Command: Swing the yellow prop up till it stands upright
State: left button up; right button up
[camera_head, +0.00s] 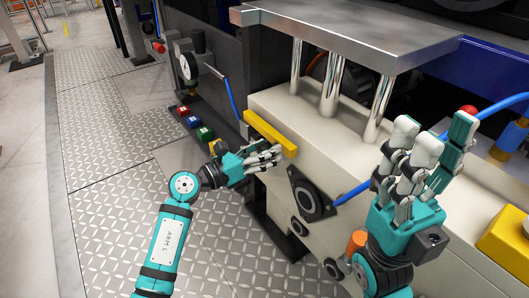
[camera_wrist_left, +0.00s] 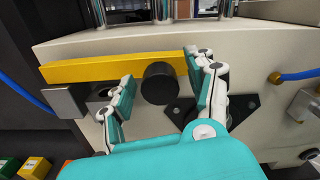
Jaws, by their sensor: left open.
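The yellow prop (camera_head: 270,132) is a long bar lying nearly flat along the side of the pale machine body (camera_head: 285,105). In the left wrist view the prop (camera_wrist_left: 110,68) runs across the picture, with a black round knob (camera_wrist_left: 160,83) at its lower edge. My left gripper (camera_head: 270,158) is open just below and in front of the prop. In the wrist view its fingers (camera_wrist_left: 164,80) stand on either side of the knob; I cannot tell whether they touch the bar. My right gripper (camera_head: 435,130) is open and empty, fingers pointing up, at the right.
A grey plate (camera_head: 350,32) on chrome posts stands above the machine body. Blue hoses (camera_head: 352,193) and a black flange (camera_head: 309,194) are near the prop. Red, blue and green blocks (camera_head: 193,122) sit low at the left. The tread-plate floor (camera_head: 110,150) is clear.

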pick_arm(q)
jog(key=shift+c, duration=0.4)
grip_shut()
jog(key=shift+r, duration=0.1)
